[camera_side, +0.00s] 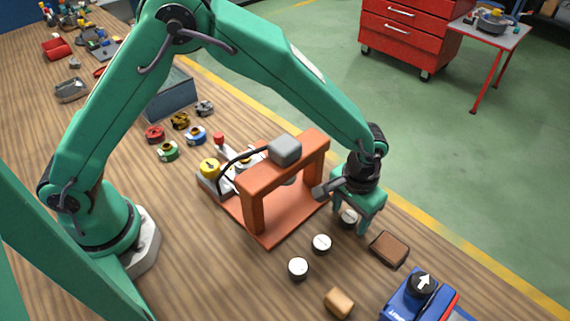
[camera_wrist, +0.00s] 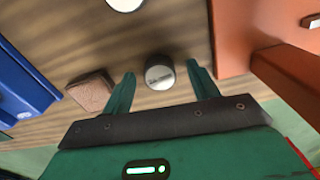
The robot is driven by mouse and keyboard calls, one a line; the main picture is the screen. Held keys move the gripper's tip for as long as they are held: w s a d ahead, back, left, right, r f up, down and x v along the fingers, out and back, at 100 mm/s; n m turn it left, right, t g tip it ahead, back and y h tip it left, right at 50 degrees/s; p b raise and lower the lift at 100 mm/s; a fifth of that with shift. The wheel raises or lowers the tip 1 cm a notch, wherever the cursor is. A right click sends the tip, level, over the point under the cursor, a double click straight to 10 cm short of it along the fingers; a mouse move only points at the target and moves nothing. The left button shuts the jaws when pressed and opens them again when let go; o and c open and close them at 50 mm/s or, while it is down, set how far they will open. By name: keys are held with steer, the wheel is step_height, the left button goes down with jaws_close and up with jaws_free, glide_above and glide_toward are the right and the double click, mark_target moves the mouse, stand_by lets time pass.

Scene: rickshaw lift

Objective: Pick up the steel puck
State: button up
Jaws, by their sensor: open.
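A grey metal-looking puck (camera_wrist: 159,74) with small dark lettering on its pale top stands on the wooden bench; the lettering is too small to read. In the side view this puck (camera_side: 347,217) is partly hidden by my gripper. My gripper (camera_wrist: 161,70) is open, with one finger on each side of the puck and visible gaps between fingers and puck. In the side view my gripper (camera_side: 354,222) points down over the puck, close to the bench. Two similar white-topped pucks, one nearer (camera_side: 298,268) and one in the middle (camera_side: 321,243), stand in a row with it.
An orange press frame (camera_side: 254,207) stands close beside my gripper. A brown block (camera_side: 389,249), a tan block (camera_side: 339,302) and a blue device (camera_side: 405,296) lie nearby. Small coloured parts (camera_side: 168,151) and a grey bin (camera_side: 172,101) are farther back.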

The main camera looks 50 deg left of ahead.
mark_target(349, 219)
steer(key=c, duration=1.2)
steer(key=shift+r, duration=0.2)
steer(key=shift+r, duration=0.55)
steer(key=r, duration=0.3)
steer(key=shift+s+d+r, duration=0.1)
steer(key=shift+s+d, duration=0.1)
steer(key=shift+s, duration=0.15)
steer(key=s+d+r, duration=0.1)
steer(key=s+r, duration=0.1)
steer(key=s, duration=0.1)
steer(key=s+d+r, duration=0.1)
steer(key=s+r, duration=0.1)
steer(key=s, duration=0.1)
steer(key=s+d+r, duration=0.2)
steer(key=s, duration=0.2)
steer(key=shift+d+r, duration=0.1)
steer(key=shift+r, duration=0.1)
steer(key=shift+r, duration=0.1)
